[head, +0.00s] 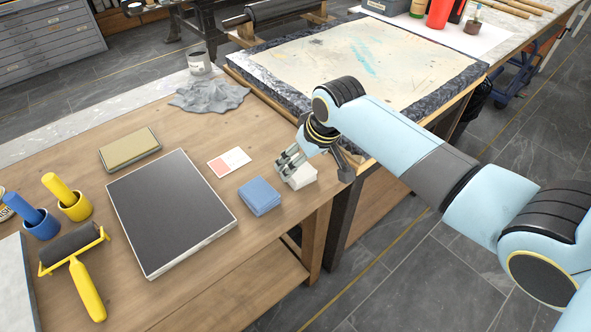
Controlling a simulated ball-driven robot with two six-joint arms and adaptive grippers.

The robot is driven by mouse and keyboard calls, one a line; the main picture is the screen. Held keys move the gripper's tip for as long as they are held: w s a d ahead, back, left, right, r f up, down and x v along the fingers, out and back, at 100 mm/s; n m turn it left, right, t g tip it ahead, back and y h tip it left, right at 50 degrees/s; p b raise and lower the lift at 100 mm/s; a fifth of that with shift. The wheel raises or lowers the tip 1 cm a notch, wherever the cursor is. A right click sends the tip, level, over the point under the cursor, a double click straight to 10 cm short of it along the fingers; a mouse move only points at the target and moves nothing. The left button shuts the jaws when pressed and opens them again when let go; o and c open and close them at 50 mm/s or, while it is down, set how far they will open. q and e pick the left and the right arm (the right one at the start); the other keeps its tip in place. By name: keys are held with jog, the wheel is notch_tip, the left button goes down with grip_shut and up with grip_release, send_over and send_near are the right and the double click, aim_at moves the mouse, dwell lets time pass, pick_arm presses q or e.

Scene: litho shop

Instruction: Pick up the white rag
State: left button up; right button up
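The white rag (304,178) is a small folded white block of cloth near the right front corner of the wooden bench, just right of a folded blue rag (259,196). My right gripper (286,168) comes in from the right, with its fingers low over the left side of the white rag and partly covering it. I cannot tell whether the fingers touch the rag or how far apart they are. My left gripper is not in view.
A dark slab (170,212), a colour card (229,162) and a tan sponge-like block (130,149) lie left of the rags. A grey crumpled cloth (209,96) lies behind. A yellow roller (86,280) is front left. A stone-bed table (370,62) stands behind the arm.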

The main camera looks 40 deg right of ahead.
jog(key=x, duration=0.4)
jog(key=shift+w+a+f+b, duration=0.2)
jog(key=shift+w+f+b, duration=0.1)
jog(key=shift+b, duration=0.05)
jog(key=c, duration=1.2)
jog(key=shift+o, duration=0.2)
jog(key=shift+r, duration=0.5)
jog(key=v, duration=0.3)
jog(key=shift+w+d+r+p, duration=0.1)
jog(key=shift+d+r+p, duration=0.1)
jog(key=shift+r+p, duration=0.25)
jog(key=s+d+r, duration=0.1)
jog(key=s+r, duration=0.1)
jog(key=s, duration=0.1)
jog(key=s+d+r, duration=0.1)
jog(key=s+r, duration=0.1)
jog(key=s, duration=0.1)
jog(key=s+d+r+p, duration=0.1)
jog(key=s+r, duration=0.1)
jog(key=s, duration=0.2)
jog(key=shift+s+r, duration=0.1)
jog(key=shift+r, duration=0.1)
